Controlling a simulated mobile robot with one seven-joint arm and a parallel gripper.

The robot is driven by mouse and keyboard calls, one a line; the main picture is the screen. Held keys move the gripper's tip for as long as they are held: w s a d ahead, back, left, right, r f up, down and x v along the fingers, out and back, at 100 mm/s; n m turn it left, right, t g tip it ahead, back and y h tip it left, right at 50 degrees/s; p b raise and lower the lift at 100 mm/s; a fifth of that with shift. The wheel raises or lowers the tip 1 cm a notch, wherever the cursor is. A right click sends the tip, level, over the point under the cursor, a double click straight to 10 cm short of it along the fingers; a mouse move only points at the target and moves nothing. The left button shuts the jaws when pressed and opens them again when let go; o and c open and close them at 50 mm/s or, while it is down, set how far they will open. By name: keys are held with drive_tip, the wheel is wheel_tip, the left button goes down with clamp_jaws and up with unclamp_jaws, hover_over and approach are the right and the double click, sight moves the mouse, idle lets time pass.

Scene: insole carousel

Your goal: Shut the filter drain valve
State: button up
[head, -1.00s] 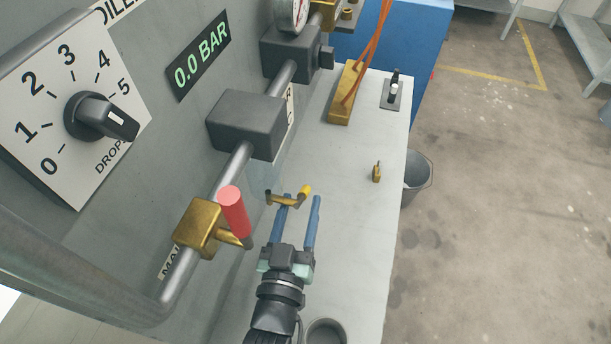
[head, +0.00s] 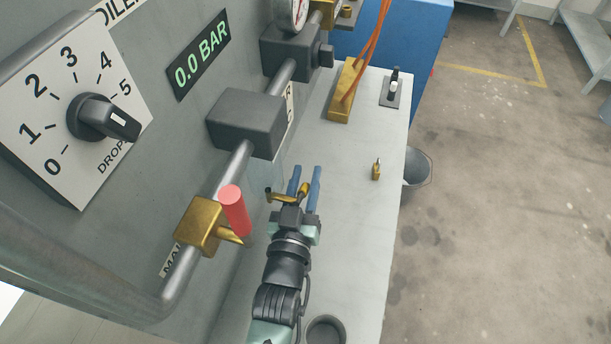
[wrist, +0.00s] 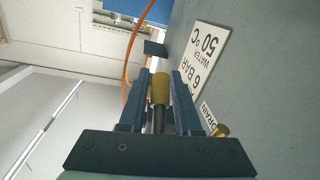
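The drain valve is a small brass fitting (head: 277,197) low on the grey panel, with a yellow-tipped lever (head: 304,188) sticking out to the right. In the wrist view the yellow grip (wrist: 160,88) stands between my fingers, with a narrow gap on each side. A brass part (wrist: 222,131) shows beside the DRAIN label (wrist: 213,119). My gripper (head: 306,170) is open, its blue fingers reaching past the lever on both sides. In the wrist view my gripper (wrist: 160,80) does not visibly press the grip. Part of the lever is hidden behind my gripper in the head view.
A brass valve (head: 200,226) with a red handle (head: 234,210) is close left of my wrist. The dark filter block (head: 247,124) sits above on the pipe.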

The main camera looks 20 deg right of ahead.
clamp_jaws()
drive_tip(key=shift+f+b, duration=0.15)
drive_tip(key=shift+b, duration=0.8)
drive_tip(key=shift+t+h+b, duration=0.3)
drive_tip(key=shift+t+b, duration=0.2)
drive_tip(key=shift+b, duration=0.2)
drive_tip(key=t+b, duration=0.1)
drive_tip(key=b, duration=0.2)
drive_tip(key=r+t+h+b, duration=0.1)
drive_tip(key=b, duration=0.2)
drive_tip(key=shift+w+d+r+n, duration=0.1)
drive_tip(key=shift+r+n, duration=0.15)
drive_tip(key=shift+n, duration=0.05)
drive_tip(key=shift+r+t+h+b, duration=0.3)
drive_tip(key=shift+r+t+b, duration=0.35)
drive_tip(key=shift+b, duration=0.15)
drive_tip(key=shift+o, duration=2)
unclamp_jaws()
